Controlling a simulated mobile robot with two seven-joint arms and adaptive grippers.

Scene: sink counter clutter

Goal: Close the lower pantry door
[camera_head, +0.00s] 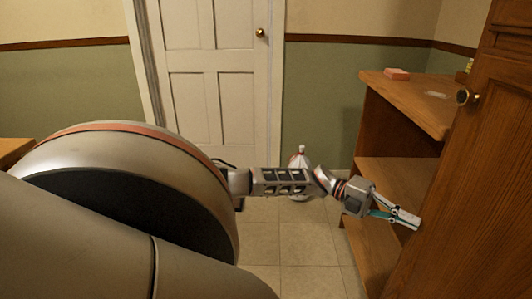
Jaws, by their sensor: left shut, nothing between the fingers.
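My left arm reaches in from the left. My left gripper (412,219) is shut and empty, its fingertips close to the door's left edge in front of the lower shelf area. I cannot tell whether they touch the door. My right gripper is not in view.
A pinkish-red block (397,74) and a small pale item (434,94) lie on the top shelf. A white panelled door (215,85) with a brass knob is in the back wall. A white tied bag (299,158) stands on the tiled floor (305,255).

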